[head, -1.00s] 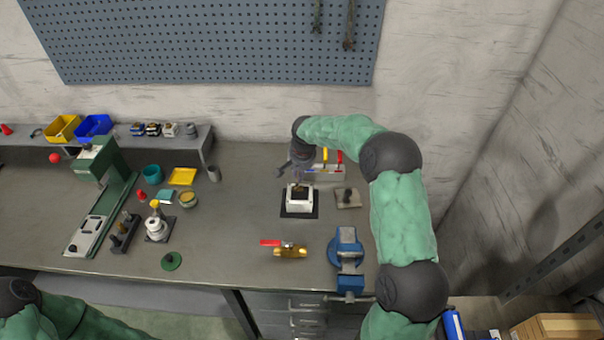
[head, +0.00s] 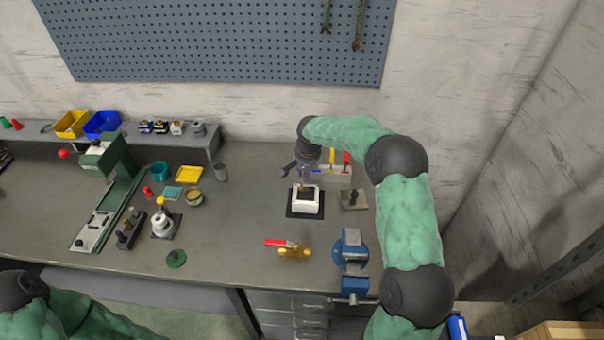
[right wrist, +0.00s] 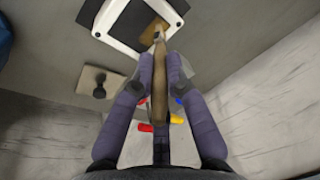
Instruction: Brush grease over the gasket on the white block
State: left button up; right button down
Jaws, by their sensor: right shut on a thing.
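The white block (head: 307,205) sits on a dark square mat (head: 291,213) in the middle of the bench. Its top shows a dark area framed in white; the gasket cannot be told apart from it. My right gripper (head: 304,172) is over the back of the block. In the right wrist view my right gripper (right wrist: 159,75) is shut on a wooden-handled brush (right wrist: 159,92). The brush's tan bristles (right wrist: 154,32) are over the dark top of the white block (right wrist: 103,33), seemingly touching it. My left gripper is out of view; only part of the left arm shows.
A brass valve with a red handle (head: 294,251) and a blue vise (head: 350,250) stand in front. A tan plate with a dark knob (head: 354,199) lies right of the block. A grey holder with coloured handles (head: 331,175) is behind.

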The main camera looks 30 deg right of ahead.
jog(key=shift+s+d, duration=0.2)
jog(key=shift+d, duration=0.05)
jog(key=shift+d, duration=0.1)
jog(key=shift+s+d, duration=0.3)
jog(key=shift+d, duration=0.1)
jog(key=shift+d, duration=0.15)
jog(key=shift+s+d, duration=0.35)
jog(key=shift+d, duration=0.1)
jog(key=shift+s+d, duration=0.1)
jog(key=shift+d, duration=0.05)
jog(key=shift+s+d, duration=0.25)
jog(key=shift+d, duration=0.15)
jog(key=shift+w+a, duration=0.1)
jog(key=shift+a, duration=0.05)
jog(key=shift+w+a, duration=0.3)
jog(key=shift+a, duration=0.2)
